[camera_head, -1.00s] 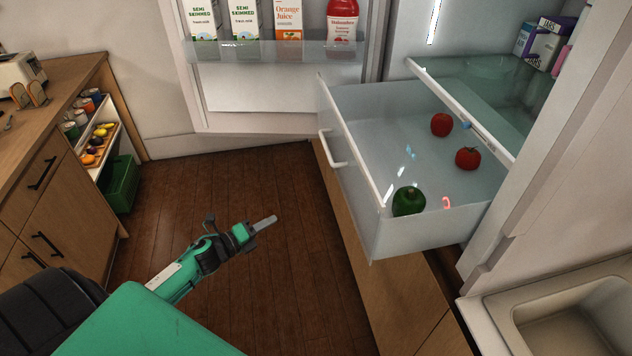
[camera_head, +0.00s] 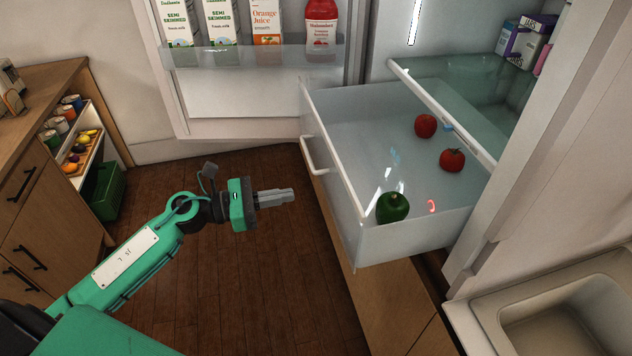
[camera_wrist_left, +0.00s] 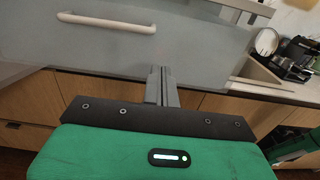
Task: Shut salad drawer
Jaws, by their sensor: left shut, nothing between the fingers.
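The salad drawer (camera_head: 345,213) is a clear, frosted box pulled out from the fridge, with a white handle (camera_head: 314,156) on its front. It holds two red tomatoes (camera_head: 452,160) and a green pepper (camera_head: 392,207). My left gripper (camera_head: 290,195) is shut and empty, in front of the drawer front and apart from it in the head view. In the left wrist view, the shut fingers (camera_wrist_left: 162,82) point at the drawer front (camera_wrist_left: 200,45), with the drawer handle (camera_wrist_left: 107,22) up and to the left. My right gripper is not in view.
The fridge door (camera_head: 245,90) stands open at the back with cartons and a red bottle on its shelf. A glass shelf (camera_head: 470,85) is above the drawer. A sink (camera_head: 560,310) is at the lower right. Wooden floor is free left of the drawer.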

